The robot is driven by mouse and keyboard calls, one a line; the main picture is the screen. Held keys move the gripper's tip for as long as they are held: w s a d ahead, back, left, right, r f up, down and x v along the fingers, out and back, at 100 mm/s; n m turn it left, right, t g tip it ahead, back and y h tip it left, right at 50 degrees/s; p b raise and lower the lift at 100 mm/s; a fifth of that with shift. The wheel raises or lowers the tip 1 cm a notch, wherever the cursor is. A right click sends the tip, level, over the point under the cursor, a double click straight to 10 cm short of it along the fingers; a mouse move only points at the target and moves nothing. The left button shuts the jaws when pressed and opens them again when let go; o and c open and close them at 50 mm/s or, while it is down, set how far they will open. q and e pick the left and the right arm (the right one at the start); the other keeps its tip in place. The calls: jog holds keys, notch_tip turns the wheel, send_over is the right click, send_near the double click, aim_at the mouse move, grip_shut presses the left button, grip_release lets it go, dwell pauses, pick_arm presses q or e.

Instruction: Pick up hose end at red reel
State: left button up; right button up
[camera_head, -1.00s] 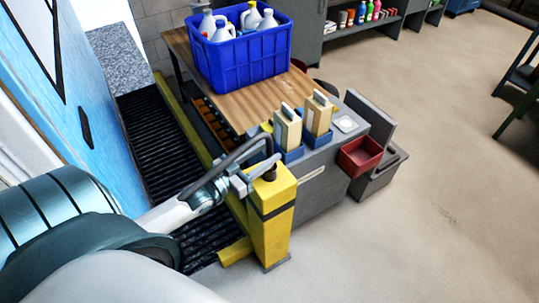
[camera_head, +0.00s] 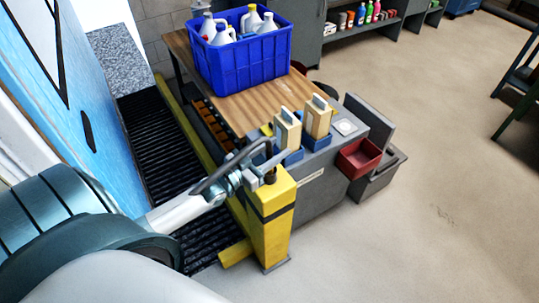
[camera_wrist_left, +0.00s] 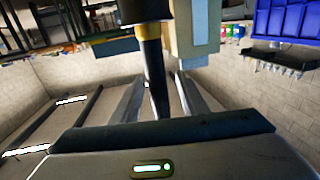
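A dark rod-like end (camera_head: 270,177) stands upright at the top of the yellow post (camera_head: 272,225); I take it for the hose end. A dark grey curved piece (camera_head: 228,163) arches beside my left gripper (camera_head: 268,163), whose fingers reach to the dark end. In the left wrist view the black rod (camera_wrist_left: 156,75), with a yellow band, stands between the two fingers. They look apart, with a gap beside the rod; contact is not clear. No red reel is recognisable. My right gripper is not in view.
Behind the post, a wooden table (camera_head: 262,92) holds a blue crate (camera_head: 240,65) of jugs. Two beige upright boxes (camera_head: 288,130) stand on a grey cabinet. A red bin (camera_head: 360,157) is at its right. Floor (camera_head: 430,200) is clear to the right.

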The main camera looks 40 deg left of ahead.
pick_arm(q)
jog(key=shift+x, duration=0.9)
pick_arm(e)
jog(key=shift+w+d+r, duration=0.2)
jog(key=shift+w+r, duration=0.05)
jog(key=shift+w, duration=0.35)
pick_arm(q)
grip_shut()
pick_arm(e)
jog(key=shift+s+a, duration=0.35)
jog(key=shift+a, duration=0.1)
